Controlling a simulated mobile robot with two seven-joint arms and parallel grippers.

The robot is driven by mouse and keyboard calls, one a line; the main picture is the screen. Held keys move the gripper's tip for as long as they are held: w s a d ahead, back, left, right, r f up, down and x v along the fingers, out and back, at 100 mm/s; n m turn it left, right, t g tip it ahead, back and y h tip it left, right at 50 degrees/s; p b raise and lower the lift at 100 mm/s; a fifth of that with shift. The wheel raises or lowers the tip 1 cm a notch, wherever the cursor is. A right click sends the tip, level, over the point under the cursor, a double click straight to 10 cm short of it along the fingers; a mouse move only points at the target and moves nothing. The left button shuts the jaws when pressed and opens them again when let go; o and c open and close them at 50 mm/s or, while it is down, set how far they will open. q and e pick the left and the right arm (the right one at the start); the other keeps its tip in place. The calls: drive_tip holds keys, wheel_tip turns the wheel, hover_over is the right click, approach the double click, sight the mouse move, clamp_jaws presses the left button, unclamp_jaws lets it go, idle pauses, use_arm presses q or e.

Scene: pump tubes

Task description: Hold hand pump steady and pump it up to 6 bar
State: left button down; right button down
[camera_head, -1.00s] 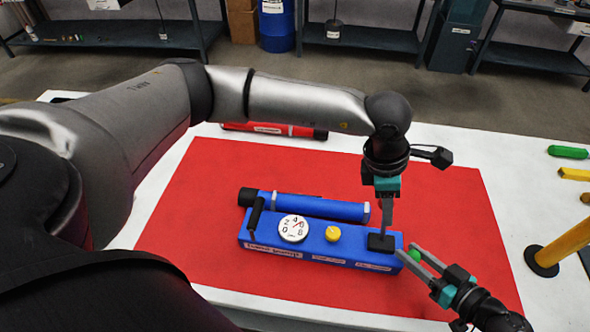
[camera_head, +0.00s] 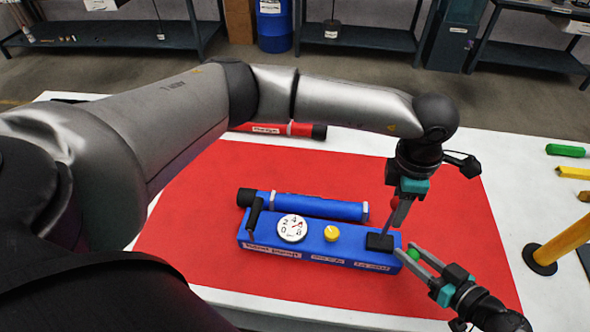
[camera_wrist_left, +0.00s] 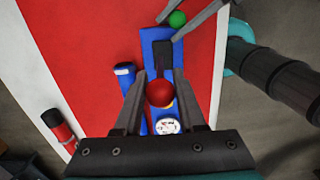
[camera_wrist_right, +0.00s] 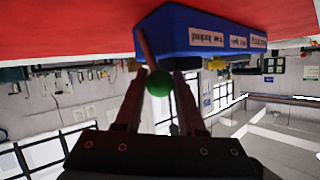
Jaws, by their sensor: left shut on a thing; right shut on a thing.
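A blue hand pump (camera_head: 318,256) lies on the red mat (camera_head: 215,282), with a white gauge (camera_head: 292,228), a yellow knob (camera_head: 332,233) and a black block (camera_head: 379,242) at its right end. The gauge needle is too small to read exactly. My left gripper (camera_head: 398,213) is shut on a red ball knob (camera_wrist_left: 159,92), just above the right end of the pump. What is below this knob is mostly hidden. My right gripper (camera_head: 408,249) is shut on a green ball knob (camera_wrist_right: 159,83) beside the pump's right end; it also shows in the left wrist view (camera_wrist_left: 177,19).
A red cylinder (camera_head: 285,129) lies behind, partly hidden by my left arm. A yellow post (camera_head: 560,248) on a dark round base stands at the right. Green and yellow pieces (camera_head: 566,150) lie at the table's right edge. The mat's right part is clear.

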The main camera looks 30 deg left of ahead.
use_arm(q)
drive_tip(key=shift+s, duration=0.15)
idle(0.3)
drive_tip(key=shift+s+a+h, duration=0.25)
drive_tip(key=shift+a+h, duration=0.25)
drive_tip(key=shift+a, duration=0.3)
drive_tip(key=shift+r+t, duration=0.1)
drive_tip(key=shift+t, duration=0.2)
drive_tip(key=shift+a+h, duration=0.2)
drive_tip(key=shift+h, duration=0.3)
drive_tip(key=c, duration=0.9)
unclamp_jaws()
drive_tip(key=o, duration=0.7)
drive_tip(key=shift+s, duration=0.1)
drive_tip(key=shift+c, duration=0.2)
